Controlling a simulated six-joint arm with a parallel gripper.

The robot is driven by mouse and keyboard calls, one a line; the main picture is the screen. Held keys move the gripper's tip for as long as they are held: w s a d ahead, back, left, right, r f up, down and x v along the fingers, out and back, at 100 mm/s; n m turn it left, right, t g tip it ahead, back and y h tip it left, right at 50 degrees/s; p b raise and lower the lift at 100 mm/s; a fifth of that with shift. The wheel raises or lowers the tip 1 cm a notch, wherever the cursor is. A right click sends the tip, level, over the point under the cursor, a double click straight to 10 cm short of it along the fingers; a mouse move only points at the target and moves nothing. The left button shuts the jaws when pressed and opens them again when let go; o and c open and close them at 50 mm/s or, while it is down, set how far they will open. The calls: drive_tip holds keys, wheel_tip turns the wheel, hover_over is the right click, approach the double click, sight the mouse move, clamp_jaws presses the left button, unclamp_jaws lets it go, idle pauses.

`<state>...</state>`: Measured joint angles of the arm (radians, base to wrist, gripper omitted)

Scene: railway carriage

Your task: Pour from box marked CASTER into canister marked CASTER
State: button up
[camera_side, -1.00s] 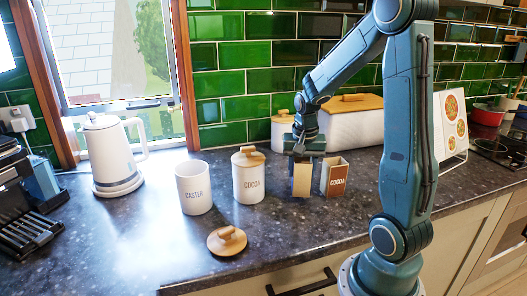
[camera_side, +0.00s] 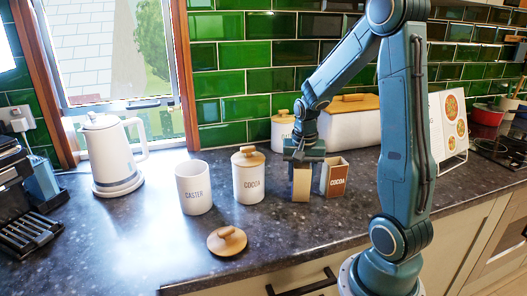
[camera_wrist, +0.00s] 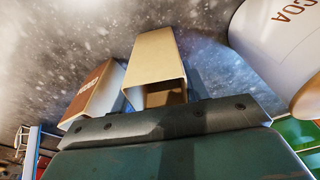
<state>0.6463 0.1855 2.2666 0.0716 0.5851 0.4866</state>
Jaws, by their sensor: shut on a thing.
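The white canister marked CASTER (camera_side: 194,190) stands upright and open on the dark counter. A wooden lid (camera_side: 226,241) lies in front of it. A plain tan box (camera_side: 301,185), with no marking readable from here, is upright, at or just above the counter. My gripper (camera_side: 303,158) is at the top of this box and shut on it. In the wrist view the tan box (camera_wrist: 153,58) shows its open end towards the gripper (camera_wrist: 165,115). Its contents cannot be made out, and the fingertips are not clearly seen.
A lidded COCOA canister (camera_side: 248,178) stands between the CASTER canister and the tan box. A brown COCOA box (camera_side: 336,180) is close on the box's right. Another lidded canister (camera_side: 281,133) and a bread bin (camera_side: 345,128) are behind. A kettle (camera_side: 112,155) is at left.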

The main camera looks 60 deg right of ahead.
drive_tip(key=shift+f, duration=0.15)
drive_tip(key=o, duration=1.3)
wheel_tip(320, 180, up, 14)
drive_tip(key=a, duration=0.1)
drive_tip(key=shift+s+a+f, duration=0.15)
drive_tip(key=shift+s+a, duration=0.15)
clamp_jaws()
idle(0.7)
drive_tip(key=shift+a, duration=0.1)
idle(0.6)
